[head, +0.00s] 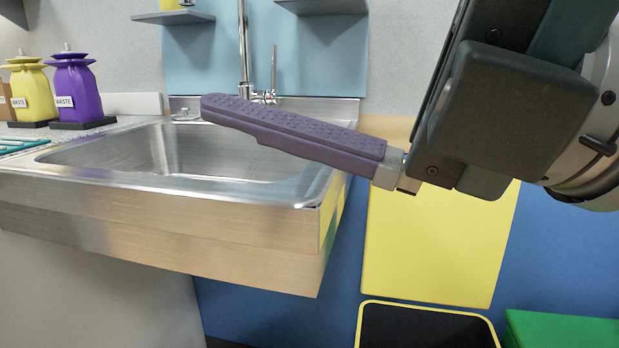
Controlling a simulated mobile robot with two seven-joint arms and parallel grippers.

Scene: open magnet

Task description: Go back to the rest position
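My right gripper (222,108) comes in from the right side of the head view. Its purple textured finger points left, in front of the sink. I see the fingers from the side, so I cannot tell whether they are apart or together. No object shows at the fingertip. Its dark wrist housing fills the upper right. My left gripper is not in view.
A steel sink (100,187) with a tall faucet (243,60) stands at left and centre. Yellow (32,95) and purple (77,92) waste containers stand behind it at left. A black bin with a yellow rim (428,307) and a green box (565,330) are at lower right.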

